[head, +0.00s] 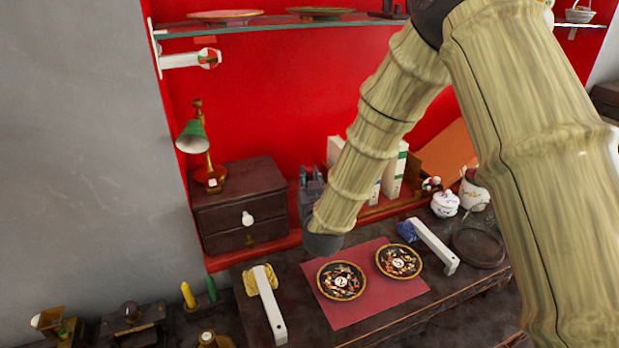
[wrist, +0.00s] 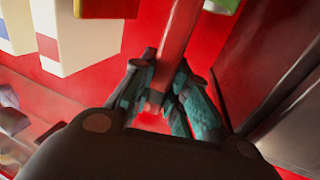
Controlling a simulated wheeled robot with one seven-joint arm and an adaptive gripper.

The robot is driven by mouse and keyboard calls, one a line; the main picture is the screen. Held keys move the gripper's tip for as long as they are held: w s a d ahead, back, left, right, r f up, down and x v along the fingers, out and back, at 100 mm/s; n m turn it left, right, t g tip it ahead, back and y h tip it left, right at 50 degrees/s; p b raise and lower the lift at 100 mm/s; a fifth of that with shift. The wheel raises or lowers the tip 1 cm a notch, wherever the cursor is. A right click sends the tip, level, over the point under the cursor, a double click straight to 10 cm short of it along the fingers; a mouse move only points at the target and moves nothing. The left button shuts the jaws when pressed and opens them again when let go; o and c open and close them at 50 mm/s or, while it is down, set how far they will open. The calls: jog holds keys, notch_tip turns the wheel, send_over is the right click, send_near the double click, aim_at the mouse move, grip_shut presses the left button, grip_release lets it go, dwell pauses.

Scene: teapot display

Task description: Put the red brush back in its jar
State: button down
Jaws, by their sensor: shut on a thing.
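My gripper (head: 311,182) is raised beside the dark drawer chest, in front of the red wall; my arm hides part of it in the head view. In the wrist view my gripper (wrist: 160,82) has its teal fingers shut around a red, stick-like thing, which I take to be the red brush (wrist: 177,42). It runs up out of the fingers to the top edge of the picture, and its far end is out of view. I cannot make out the brush in the head view. I cannot pick out its jar in either view.
The drawer chest (head: 238,205) carries a green lamp (head: 193,137). White boxes (head: 395,172) stand behind my arm, and one shows in the wrist view (wrist: 85,40). Two patterned dishes (head: 341,281) lie on a red mat (head: 347,316). A white lidded pot (head: 445,204) stands to the right.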

jog(key=shift+f, duration=0.15)
jog(key=c, duration=1.4)
grip_release()
jog(key=shift+s, duration=0.35)
jog(key=s+b, duration=0.1)
jog(key=s, duration=0.2)
jog(key=s+d+b, duration=0.1)
jog(key=s, duration=0.3)
jog(key=s+b, duration=0.1)
jog(key=s, duration=0.3)
jog(key=shift+s+d, duration=0.15)
jog(key=shift+d, duration=0.1)
